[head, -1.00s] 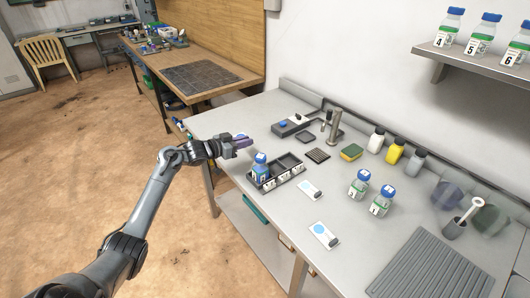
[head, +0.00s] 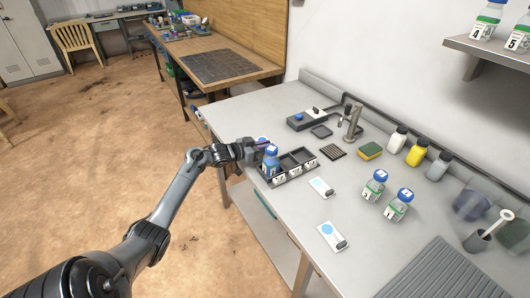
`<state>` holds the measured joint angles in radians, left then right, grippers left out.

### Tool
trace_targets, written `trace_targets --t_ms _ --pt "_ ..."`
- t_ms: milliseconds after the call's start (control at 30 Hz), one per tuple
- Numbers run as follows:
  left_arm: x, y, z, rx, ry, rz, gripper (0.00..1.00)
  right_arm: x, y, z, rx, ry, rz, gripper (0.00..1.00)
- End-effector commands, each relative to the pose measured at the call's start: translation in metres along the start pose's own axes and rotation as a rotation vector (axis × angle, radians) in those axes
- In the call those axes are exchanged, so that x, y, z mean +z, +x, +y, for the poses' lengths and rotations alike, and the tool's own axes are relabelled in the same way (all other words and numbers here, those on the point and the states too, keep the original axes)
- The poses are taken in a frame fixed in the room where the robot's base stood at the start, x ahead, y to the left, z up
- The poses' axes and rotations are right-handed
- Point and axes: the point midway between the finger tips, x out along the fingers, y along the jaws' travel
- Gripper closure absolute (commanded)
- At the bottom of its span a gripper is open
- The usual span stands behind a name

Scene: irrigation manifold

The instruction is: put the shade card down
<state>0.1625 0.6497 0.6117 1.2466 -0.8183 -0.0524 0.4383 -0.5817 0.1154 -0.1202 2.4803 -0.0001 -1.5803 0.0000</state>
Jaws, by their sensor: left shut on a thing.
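My left gripper (head: 262,149) is shut near the left edge of the grey bench, just behind the divided tray. It holds a small pale thing with a blue patch, seemingly the shade card (head: 262,140); the gripper and a bottle hide most of it. I cannot tell whether the held card touches the bench. My right gripper is not in view.
The dark tray (head: 298,172) holds a blue-capped bottle (head: 270,162) in its left compartment, close to my gripper. Two blue-capped bottles (head: 374,186) (head: 398,206) stand to the right. A sponge (head: 370,151) and a tap (head: 352,123) are behind. Bench between the cards is clear.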

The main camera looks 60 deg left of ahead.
Motion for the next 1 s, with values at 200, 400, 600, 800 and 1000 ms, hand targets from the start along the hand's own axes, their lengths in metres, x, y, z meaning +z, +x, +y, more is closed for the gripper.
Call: trace_targets --t_ms 200,400,600,800,1000 --pt "0.021 0.004 0.0 -0.001 0.001 0.0 1.0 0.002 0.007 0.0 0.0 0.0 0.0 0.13" --pt "0.02 0.004 0.0 -0.001 0.001 0.001 1.0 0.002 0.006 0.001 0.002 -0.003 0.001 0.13" --pt "0.023 0.005 0.0 -0.001 0.0 0.0 0.83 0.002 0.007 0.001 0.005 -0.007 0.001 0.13" --pt "0.023 0.005 0.0 -0.001 0.0 0.0 0.62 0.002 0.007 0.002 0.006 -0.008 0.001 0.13" --pt "0.023 0.005 0.0 -0.001 0.0 0.0 0.62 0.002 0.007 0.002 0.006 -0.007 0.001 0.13"
